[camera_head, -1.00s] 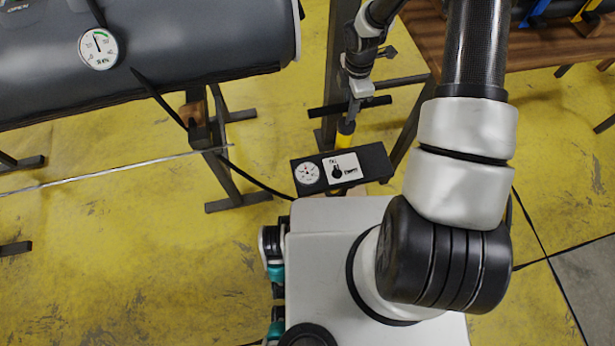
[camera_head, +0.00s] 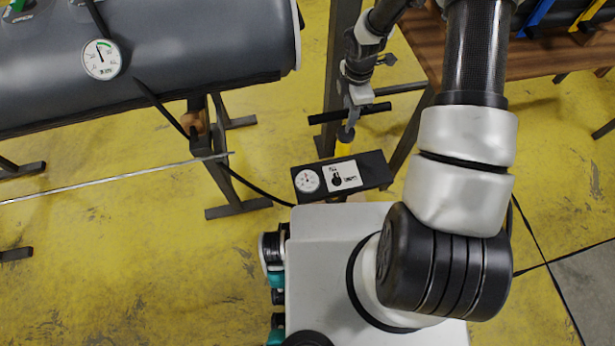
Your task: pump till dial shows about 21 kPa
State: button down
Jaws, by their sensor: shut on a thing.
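A round white dial (camera_head: 101,59) with a green arc sits on the dark grey boat tube (camera_head: 200,45) at upper left. Its needle points nearly straight up; its numbers are too small to read. My gripper (camera_head: 347,118) is shut on the black T-bar handle (camera_head: 376,108) of a pump. The pump's black base plate (camera_head: 374,167) carries a second small gauge (camera_head: 307,181) and a white label. A black hose (camera_head: 245,183) runs from the pump up to the tube.
The tube rests on a dark metal trestle (camera_head: 229,165) left of the pump. A wooden bench (camera_head: 540,58) with blue and yellow straps stands at upper right. A thin pale rod (camera_head: 110,180) crosses at left. The yellow floor (camera_head: 130,260) is open at lower left.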

notch_tip(320, 180, up, 19)
jog(key=p, duration=1.4)
notch_tip(320, 180, down, 24)
jog(key=b, duration=1.7)
jog(key=shift+s+r+b, duration=0.1)
jog(key=shift+r+b, duration=0.15)
jog(key=shift+b, duration=0.05)
jog(key=shift+r+p, duration=0.3)
jog(key=shift+r, duration=0.15)
notch_tip(320, 180, up, 23)
jog(key=p, duration=1.8)
notch_tip(320, 180, down, 24)
jog(key=b, duration=1.8)
jog(key=shift+r+p, duration=0.35)
jog(key=shift+p, duration=0.05)
jog(key=shift+r, duration=0.15)
